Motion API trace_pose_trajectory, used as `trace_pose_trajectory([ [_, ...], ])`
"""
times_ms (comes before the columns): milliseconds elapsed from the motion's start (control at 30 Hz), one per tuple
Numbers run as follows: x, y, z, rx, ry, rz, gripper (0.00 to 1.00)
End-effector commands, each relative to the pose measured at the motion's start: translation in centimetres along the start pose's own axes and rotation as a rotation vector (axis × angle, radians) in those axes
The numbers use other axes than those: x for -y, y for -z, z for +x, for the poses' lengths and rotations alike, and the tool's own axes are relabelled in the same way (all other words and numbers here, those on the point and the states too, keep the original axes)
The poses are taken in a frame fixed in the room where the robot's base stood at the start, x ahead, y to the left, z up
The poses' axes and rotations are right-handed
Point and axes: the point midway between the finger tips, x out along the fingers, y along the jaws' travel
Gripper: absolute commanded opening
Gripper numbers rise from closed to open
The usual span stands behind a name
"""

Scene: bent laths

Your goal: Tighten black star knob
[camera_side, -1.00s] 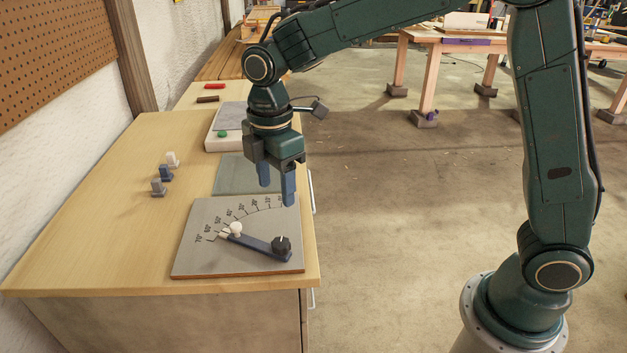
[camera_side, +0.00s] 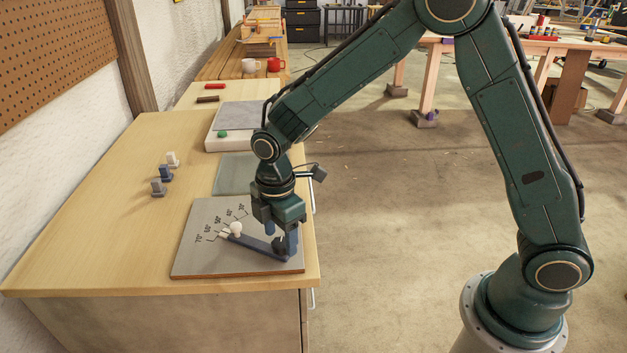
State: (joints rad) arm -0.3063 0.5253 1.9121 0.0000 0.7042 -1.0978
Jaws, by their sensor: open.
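The black star knob (camera_side: 280,244) sits at the lower right end of a blue lath arm (camera_side: 253,243) on the grey angle board (camera_side: 215,262). My gripper (camera_side: 283,240) points down over the black knob. Its blue fingers are open and reach down close to the knob, one at its right side. The left finger is mostly hidden, and I cannot tell whether either finger touches the knob.
Several small white, blue and grey blocks (camera_side: 165,173) stand on the bench to the left. A grey-green mat (camera_side: 234,174) lies behind the board, and a white device with a green button (camera_side: 222,134) stands further back. The bench (camera_side: 110,215) is clear left of the board.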

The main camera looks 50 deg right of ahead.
Motion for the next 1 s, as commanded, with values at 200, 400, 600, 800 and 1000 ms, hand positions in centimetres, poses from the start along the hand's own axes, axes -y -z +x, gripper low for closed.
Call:
trace_pose_trajectory([
  [200, 0.01, -0.01, 1.09, 0.000, 0.000, 0.000, 0.56],
  [400, 0.01, -0.01, 1.17, 0.000, 0.000, 0.000, 0.56],
  [600, 0.01, -0.01, 1.15, 0.000, 0.000, 0.000, 0.32],
  [800, 0.01, 0.00, 1.14, 0.000, 0.000, 0.000, 0.11],
  [1000, 0.01, 0.00, 1.13, 0.000, 0.000, 0.016, 0.11],
])
